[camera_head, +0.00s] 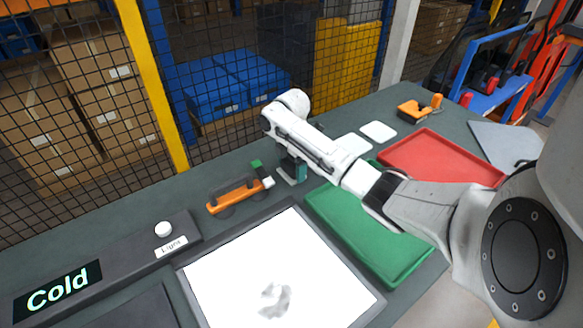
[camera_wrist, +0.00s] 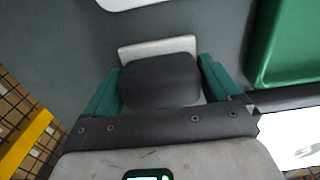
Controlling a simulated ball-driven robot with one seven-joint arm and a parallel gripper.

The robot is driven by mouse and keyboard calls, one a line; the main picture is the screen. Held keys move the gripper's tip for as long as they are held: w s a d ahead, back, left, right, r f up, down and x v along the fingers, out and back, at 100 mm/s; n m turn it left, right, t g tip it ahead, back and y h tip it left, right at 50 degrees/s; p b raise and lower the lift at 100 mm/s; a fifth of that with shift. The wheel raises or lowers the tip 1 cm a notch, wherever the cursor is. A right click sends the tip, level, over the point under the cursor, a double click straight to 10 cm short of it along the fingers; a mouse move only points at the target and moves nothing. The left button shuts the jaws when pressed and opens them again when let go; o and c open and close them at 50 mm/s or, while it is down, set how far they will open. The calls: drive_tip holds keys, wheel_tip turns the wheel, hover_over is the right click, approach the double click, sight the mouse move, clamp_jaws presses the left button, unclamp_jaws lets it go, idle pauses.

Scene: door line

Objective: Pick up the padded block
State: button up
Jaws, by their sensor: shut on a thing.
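The padded block (camera_wrist: 160,80) is a dark grey rounded pad with a light grey plate (camera_wrist: 158,46) along its far side in the wrist view. My gripper (camera_wrist: 160,86) has teal fingers that press on the left and right sides of the block. In the head view my gripper (camera_head: 295,170) points down close to the bench, left of the green tray. The block is mostly hidden there by the gripper and arm. I cannot tell whether it touches the bench.
An orange-handled tool (camera_head: 238,194) lies on the bench left of the gripper. The green tray (camera_head: 360,236), red tray (camera_head: 440,158) and a white lit panel (camera_head: 275,275) are nearby. White pads (camera_head: 378,131) lie behind. A mesh fence (camera_head: 80,100) runs along the back.

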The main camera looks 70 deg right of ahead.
drive_tip(key=shift+r, duration=0.1)
drive_tip(key=shift+r, duration=0.6)
drive_tip(key=s+a+r+p, duration=0.7)
drive_tip(key=s+a+r, duration=0.1)
drive_tip(key=s+r, duration=0.3)
drive_tip(key=shift+s+r, duration=0.15)
drive_tip(key=shift+r, duration=0.15)
drive_tip(key=shift+a, duration=0.1)
